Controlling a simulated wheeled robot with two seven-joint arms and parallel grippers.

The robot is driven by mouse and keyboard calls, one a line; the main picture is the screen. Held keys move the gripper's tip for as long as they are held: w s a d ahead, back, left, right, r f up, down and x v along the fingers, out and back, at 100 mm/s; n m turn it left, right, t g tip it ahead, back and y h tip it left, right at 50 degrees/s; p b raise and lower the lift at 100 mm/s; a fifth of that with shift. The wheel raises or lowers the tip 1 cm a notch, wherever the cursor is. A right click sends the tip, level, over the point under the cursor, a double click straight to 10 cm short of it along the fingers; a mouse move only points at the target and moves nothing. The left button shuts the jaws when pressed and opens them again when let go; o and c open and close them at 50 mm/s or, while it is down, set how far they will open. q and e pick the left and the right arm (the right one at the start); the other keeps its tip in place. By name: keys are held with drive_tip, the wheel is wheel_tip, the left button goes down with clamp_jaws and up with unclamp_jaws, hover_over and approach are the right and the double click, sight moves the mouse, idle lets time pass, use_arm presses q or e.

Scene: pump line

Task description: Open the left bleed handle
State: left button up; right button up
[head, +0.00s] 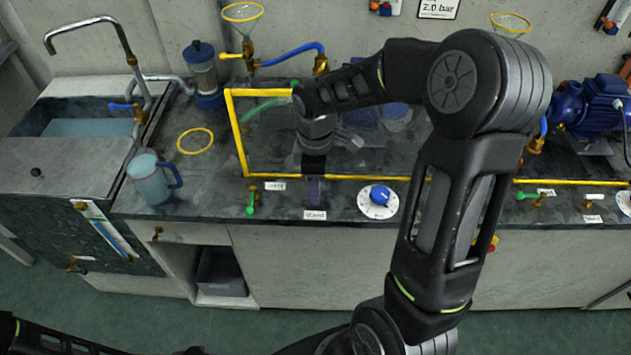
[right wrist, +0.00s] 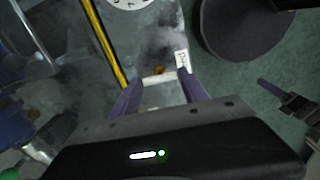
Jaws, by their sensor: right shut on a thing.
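My right arm reaches across the bench, and its gripper (head: 314,196) points down at the front edge, beside a small white label (head: 314,214). In the right wrist view the right gripper (right wrist: 159,78) has its two purple fingers at the ends of a short white bar, the left bleed handle (right wrist: 157,79). The bar lies crosswise between the fingertips, with a bit of brass behind it. In the head view the gripper hides the handle. The label also shows in the right wrist view (right wrist: 181,59). My left gripper is not seen.
A green handle (head: 250,204) stands left of the gripper, and a dial with a blue knob (head: 379,196) stands right. A yellow frame (head: 239,142) borders the bench area behind. A blue-tinted jug (head: 149,180) and a yellow ring (head: 195,141) are further left.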

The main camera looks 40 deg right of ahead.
drive_tip(key=shift+n, duration=0.4)
drive_tip(key=o, duration=1.4)
drive_tip(key=shift+c, duration=0.2)
wheel_tip(320, 180, up, 8)
drive_tip(key=shift+f, duration=0.1)
drive_tip(key=shift+s, duration=0.1)
